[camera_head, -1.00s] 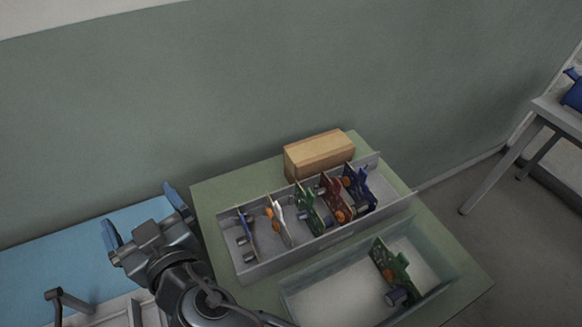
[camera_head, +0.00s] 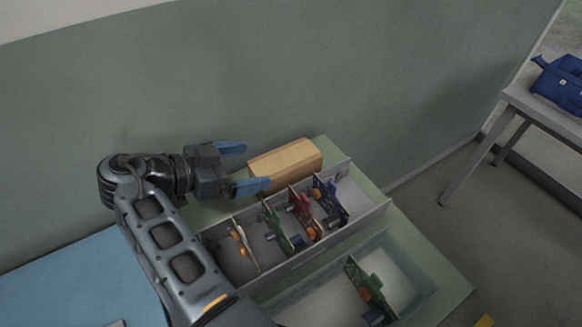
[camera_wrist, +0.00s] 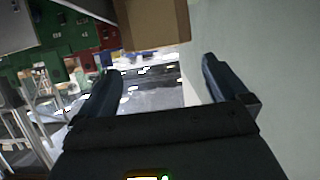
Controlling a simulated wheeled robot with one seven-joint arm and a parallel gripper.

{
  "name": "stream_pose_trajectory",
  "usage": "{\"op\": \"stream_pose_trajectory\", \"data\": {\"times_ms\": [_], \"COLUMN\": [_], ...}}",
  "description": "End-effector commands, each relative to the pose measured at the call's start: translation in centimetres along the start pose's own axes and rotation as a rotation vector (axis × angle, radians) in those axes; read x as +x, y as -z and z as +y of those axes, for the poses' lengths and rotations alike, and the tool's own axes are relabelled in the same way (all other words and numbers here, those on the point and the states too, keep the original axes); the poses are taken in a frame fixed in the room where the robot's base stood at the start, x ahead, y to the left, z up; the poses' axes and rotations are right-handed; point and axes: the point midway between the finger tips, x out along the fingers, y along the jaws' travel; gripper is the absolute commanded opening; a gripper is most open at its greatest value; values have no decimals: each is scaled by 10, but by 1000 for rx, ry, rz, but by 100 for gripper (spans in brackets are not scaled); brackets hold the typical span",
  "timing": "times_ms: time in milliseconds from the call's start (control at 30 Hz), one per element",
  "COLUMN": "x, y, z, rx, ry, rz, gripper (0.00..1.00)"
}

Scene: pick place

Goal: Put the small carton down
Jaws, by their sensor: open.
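The small carton (camera_head: 286,163) is a plain brown box resting on the green table at the back, against the wall side, behind the divided grey tray. It also shows at the top of the wrist view (camera_wrist: 152,24). My gripper (camera_head: 247,166) is open, just left of the carton, with its two blue fingers pointing right toward it. The fingers look apart from the carton, and nothing is between them. In the wrist view the carton lies beyond the fingertips. The tray hides the carton's lower front.
The grey divided tray (camera_head: 364,212) holds several upright circuit boards directly in front of the carton. A second grey bin (camera_head: 414,280) with one green board (camera_head: 372,284) stands nearer. A blue surface (camera_head: 62,282) is at left. A grey bench (camera_head: 548,117) with a blue bag (camera_head: 562,84) stands at far right.

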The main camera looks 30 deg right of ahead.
Motion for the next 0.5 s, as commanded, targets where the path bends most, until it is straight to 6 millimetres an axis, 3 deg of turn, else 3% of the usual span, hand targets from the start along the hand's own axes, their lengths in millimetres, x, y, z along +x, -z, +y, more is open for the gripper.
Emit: {"op": "stream_pose_trajectory", "data": {"times_ms": [500], "x": [60], "y": [2], "z": [-1], "rx": [-1], "ry": [-5], "rz": [-1], "gripper": [100]}}
